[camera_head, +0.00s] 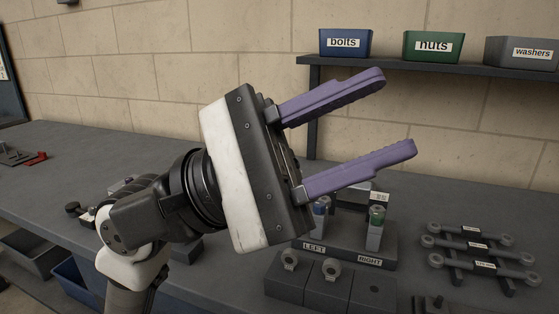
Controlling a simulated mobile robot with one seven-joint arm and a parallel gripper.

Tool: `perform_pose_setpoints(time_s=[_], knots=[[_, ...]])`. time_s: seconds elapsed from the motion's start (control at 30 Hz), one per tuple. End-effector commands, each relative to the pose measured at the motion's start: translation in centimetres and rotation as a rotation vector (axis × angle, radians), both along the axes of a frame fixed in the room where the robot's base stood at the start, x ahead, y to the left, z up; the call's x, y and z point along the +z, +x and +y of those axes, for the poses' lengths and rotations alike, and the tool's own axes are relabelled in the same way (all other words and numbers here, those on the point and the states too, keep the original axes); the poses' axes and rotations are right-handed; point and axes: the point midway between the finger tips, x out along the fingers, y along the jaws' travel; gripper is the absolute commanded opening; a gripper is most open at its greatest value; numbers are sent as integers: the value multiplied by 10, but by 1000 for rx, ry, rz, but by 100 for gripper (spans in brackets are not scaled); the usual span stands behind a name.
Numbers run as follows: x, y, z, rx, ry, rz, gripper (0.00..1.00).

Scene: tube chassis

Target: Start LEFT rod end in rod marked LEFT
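My gripper (393,115) is open and empty, its two purple fingers spread apart and pointing up and right, above the bench. Behind and below it, a dark holder (345,245) carries the labels LEFT (314,246) and RIGHT (369,260). An upright metal piece with a blue top (321,206) stands on the LEFT side, partly hidden by my gripper. Another with a green top (376,228) stands on the RIGHT side. Two ring-shaped rod ends, one at left (290,259) and one at right (331,268), sit on dark blocks in front. I cannot read which is LEFT.
Several labelled rods with ringed ends (468,245) lie on a rack at right. Bins for bolts (345,43), nuts (432,46) and washers (522,52) stand on a shelf (450,78). A red tool (36,159) lies far left. The bench's (90,170) left part has free room.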

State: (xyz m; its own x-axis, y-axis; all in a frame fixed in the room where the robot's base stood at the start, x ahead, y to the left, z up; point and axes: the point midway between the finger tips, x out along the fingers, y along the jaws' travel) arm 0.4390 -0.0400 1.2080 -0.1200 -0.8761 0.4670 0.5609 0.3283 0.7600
Motion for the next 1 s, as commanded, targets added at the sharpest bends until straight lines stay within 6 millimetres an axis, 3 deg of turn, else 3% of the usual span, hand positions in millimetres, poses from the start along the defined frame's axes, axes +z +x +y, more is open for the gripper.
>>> perform_pose_setpoints(time_s=[0.03, 0.13, 0.2, 0.3, 0.37, 0.5, 0.7, 0.83, 1.0], knots=[[10, 18, -28, 62, 138, -75, 36], [-19, 55, -70, 155, 430, -254, 36], [-46, 80, -87, 184, 641, -385, 36], [-88, 114, -90, 164, 951, -569, 36], [-112, 131, -81, 116, 1135, -675, 36], [-156, 158, -35, -83, 1505, -862, 36], [-181, 170, 26, -366, 1789, -972, 36], [-188, 171, 40, -438, 1840, -987, 36], [-196, 171, 41, -446, 1840, -988, 36]])
